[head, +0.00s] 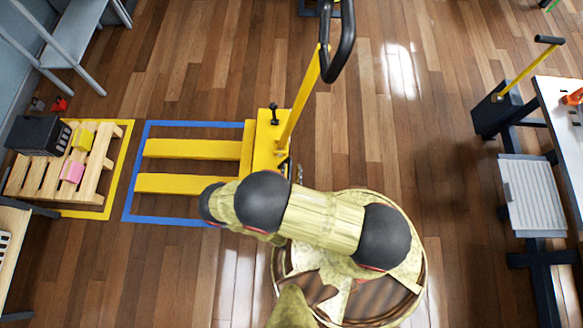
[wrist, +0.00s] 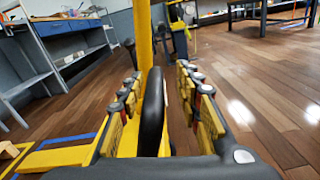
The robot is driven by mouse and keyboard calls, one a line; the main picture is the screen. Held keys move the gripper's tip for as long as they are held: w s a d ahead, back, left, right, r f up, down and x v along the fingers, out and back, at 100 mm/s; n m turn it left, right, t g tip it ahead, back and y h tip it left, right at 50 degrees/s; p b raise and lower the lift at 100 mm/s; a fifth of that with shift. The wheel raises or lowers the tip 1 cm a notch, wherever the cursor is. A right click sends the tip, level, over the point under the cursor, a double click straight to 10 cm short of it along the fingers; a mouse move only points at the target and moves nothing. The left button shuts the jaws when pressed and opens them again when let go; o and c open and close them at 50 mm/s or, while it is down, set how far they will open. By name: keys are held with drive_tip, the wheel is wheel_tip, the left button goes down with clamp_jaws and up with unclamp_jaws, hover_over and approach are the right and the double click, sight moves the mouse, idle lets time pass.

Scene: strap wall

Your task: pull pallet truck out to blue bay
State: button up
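The yellow pallet truck (head: 268,140) stands in the middle of the head view with its forks (head: 190,149) pointing left. The forks lie within the blue bay outline (head: 131,178); the truck's body sits at the right of it. Its tiller rises to a black loop handle (head: 347,45). My gripper is hidden under my arm in the head view. In the wrist view my gripper (wrist: 162,85) is open, its fingers either side of a black curved part (wrist: 153,112) in front of the yellow pole (wrist: 145,35). I cannot tell whether they touch it.
A wooden pallet (head: 93,180) with a black box (head: 37,135) and yellow and pink items sits left, in a yellow outline (head: 121,160). Grey shelving (head: 75,30) stands upper left. A white table (head: 560,130) is at right. The wood floor between truck and table is clear.

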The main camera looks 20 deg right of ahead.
drive_tip(key=shift+v, duration=3.7)
